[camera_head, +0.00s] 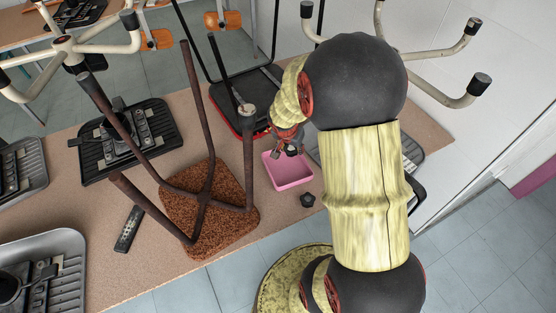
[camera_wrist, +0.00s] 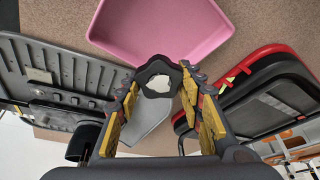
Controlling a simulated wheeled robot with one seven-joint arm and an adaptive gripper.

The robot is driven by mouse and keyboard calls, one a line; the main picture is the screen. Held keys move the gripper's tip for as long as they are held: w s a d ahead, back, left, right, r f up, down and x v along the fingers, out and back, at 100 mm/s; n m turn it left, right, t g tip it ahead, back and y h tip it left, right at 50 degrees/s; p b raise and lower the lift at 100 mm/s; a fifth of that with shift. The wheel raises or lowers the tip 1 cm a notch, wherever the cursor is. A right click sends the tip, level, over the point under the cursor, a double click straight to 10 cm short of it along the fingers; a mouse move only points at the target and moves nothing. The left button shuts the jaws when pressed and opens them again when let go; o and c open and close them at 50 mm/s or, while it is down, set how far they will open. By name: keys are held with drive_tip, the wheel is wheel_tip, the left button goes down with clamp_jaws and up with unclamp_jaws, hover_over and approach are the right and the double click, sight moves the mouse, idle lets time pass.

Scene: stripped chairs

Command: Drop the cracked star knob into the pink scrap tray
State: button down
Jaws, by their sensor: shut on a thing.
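My gripper (camera_head: 289,145) is shut on a dark star knob (camera_wrist: 159,70), which shows between the yellow-padded fingers in the wrist view. Its lobed rim surrounds a pale centre; I cannot make out a crack. The pink scrap tray (camera_head: 289,184) lies on the brown table, with a bare floor and low walls. In the head view my gripper is over the tray's far side. In the wrist view the tray (camera_wrist: 160,28) lies beyond the fingertips at the top. A second dark star knob (camera_head: 307,200) lies on the table just in front of the tray.
An upturned stool (camera_head: 205,205) with a speckled brown seat and raised legs stands left of the tray. A red-edged black seat (camera_head: 240,100) lies behind it. A dark remote-like object (camera_head: 128,229) lies near the front edge. Several chair parts crowd the left side.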

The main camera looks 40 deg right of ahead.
sight(293, 160)
drive_tip(key=shift+f+b, duration=1.95)
drive_tip(key=shift+f, duration=1.05)
drive_tip(key=c, duration=1.1)
unclamp_jaws()
drive_tip(key=shift+r, duration=0.15)
drive_tip(key=v, duration=1.2)
drive_tip(key=shift+s, duration=0.1)
